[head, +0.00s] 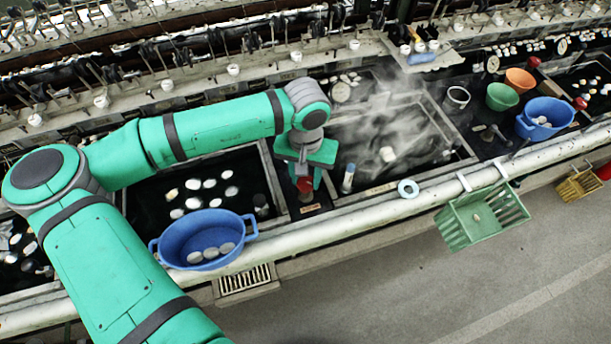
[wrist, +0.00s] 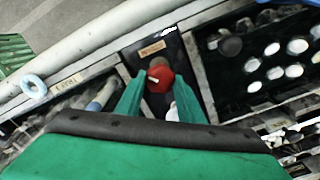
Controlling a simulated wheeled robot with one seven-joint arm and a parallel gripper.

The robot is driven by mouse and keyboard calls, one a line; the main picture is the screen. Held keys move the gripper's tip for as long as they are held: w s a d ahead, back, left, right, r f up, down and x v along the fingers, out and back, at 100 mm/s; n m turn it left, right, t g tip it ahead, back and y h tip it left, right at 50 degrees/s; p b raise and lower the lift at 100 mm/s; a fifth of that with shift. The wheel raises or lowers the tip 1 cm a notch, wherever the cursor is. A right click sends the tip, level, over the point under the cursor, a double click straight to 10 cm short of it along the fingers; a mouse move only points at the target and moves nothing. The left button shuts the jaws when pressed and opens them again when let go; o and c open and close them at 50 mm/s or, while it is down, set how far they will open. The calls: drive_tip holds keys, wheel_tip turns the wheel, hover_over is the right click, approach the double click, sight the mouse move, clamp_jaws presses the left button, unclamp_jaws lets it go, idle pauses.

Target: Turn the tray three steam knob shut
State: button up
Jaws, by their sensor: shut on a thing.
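The red steam knob (wrist: 160,79) sits on a dark panel with a small tan label plate (wrist: 152,49), between two basins. A short pale mark shows on the knob's face. My gripper (wrist: 160,86) is shut on the knob, with one green finger on each side of it. In the head view my gripper (head: 306,174) points down at the panel, and the red knob (head: 305,185) shows partly between the fingers. Steam hangs over the basin (head: 375,188) just right of the panel. The number on the label plate is too small to read.
A blue tub (head: 205,231) with cocoons stands left of my gripper on the front edge. A green crate (head: 482,217) hangs from the front pipe. The floor in front is clear.

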drive_tip(key=m, duration=0.4)
drive_tip(key=shift+m, duration=2.2)
drive_tip(key=o, duration=1.1)
drive_tip(key=shift+c, duration=0.2)
drive_tip(key=shift+r, duration=0.1)
